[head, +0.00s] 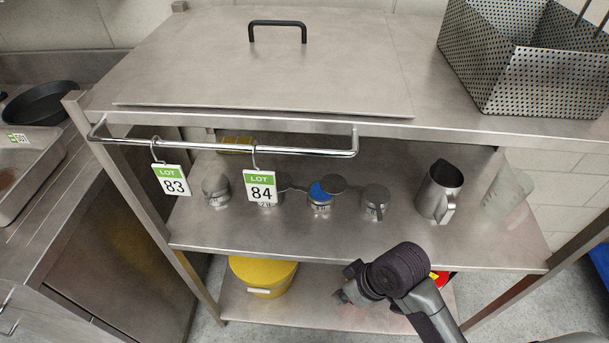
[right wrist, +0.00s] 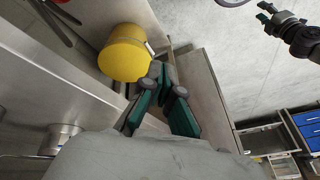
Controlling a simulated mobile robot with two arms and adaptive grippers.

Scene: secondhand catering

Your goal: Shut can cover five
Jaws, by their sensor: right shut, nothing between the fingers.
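Several small metal cans stand in a row on the middle shelf in the head view. One can (head: 320,202) shows a blue top, with a round grey cover (head: 333,183) standing off it at its upper right. The can to its right (head: 376,203) and the leftmost can (head: 215,191) have grey tops. Another can (head: 268,193) is partly hidden by a tag. Their markings are too small to read. My right gripper (head: 342,296) is shut and empty, below the shelf's front edge, apart from the cans. My left gripper (right wrist: 264,13) shows small in the right wrist view.
A metal jug (head: 439,190) and a clear jug (head: 508,193) stand right of the cans. A rail (head: 300,151) with hanging tags 83 (head: 173,180) and 84 (head: 260,187) crosses the front. A yellow bucket (head: 262,277) is on the bottom shelf.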

